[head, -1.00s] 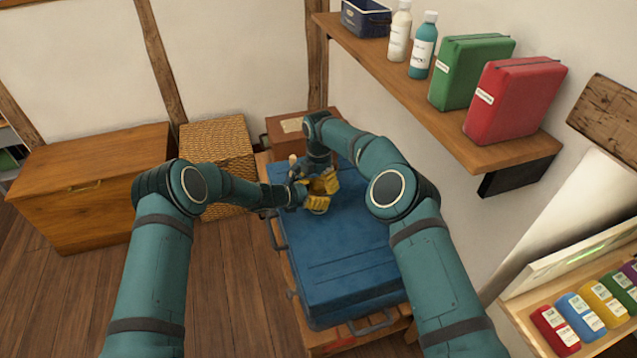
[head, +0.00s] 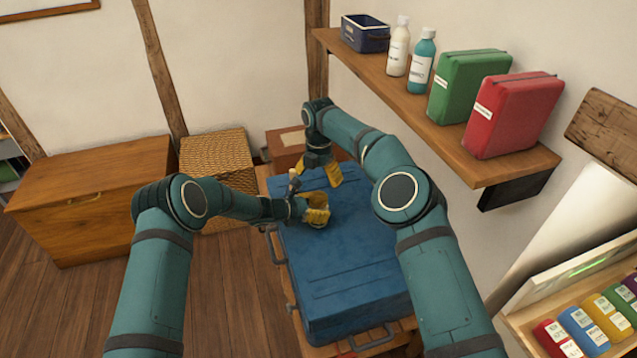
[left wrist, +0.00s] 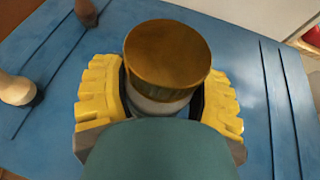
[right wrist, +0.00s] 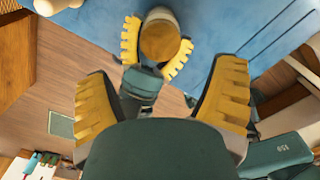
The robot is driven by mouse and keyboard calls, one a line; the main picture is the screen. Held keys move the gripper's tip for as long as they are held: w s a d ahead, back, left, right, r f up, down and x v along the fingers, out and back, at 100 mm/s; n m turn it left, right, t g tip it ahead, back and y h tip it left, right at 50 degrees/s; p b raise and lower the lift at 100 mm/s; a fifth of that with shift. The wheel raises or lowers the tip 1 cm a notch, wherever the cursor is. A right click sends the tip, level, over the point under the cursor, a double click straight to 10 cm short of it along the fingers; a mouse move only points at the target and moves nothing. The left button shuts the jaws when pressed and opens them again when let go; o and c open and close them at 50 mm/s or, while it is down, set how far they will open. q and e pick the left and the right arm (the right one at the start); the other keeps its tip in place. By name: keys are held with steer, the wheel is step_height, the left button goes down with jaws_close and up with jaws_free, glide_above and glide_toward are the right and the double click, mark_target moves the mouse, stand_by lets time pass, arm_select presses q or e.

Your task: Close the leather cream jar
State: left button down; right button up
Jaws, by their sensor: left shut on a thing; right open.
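The leather cream jar (left wrist: 158,104) has a pale body and a wide golden-brown lid (left wrist: 167,55) sitting on top. I cannot tell whether the lid is fully tightened. My left gripper (head: 316,209) is shut around the jar's body, one yellow finger on each side, over the blue case. The lid also shows from above between the left fingers in the right wrist view (right wrist: 160,42). My right gripper (head: 326,176) is open and empty, behind the jar and apart from it in the head view. Its spread fingers also show in the right wrist view (right wrist: 163,95).
The blue case (head: 345,265) lies below both grippers. Small wooden-handled tools (left wrist: 17,89) stand near the jar. A brown box (head: 287,147) and a wicker basket (head: 215,165) are behind. A wall shelf (head: 430,110) with bottles and cases hangs to the right.

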mark_target(319, 197)
steer(key=shift+r, duration=0.15)
steer(key=shift+f, duration=4.05)
steer(key=c, duration=1.3)
steer(key=shift+m, duration=1.5)
steer(key=o, duration=1.2)
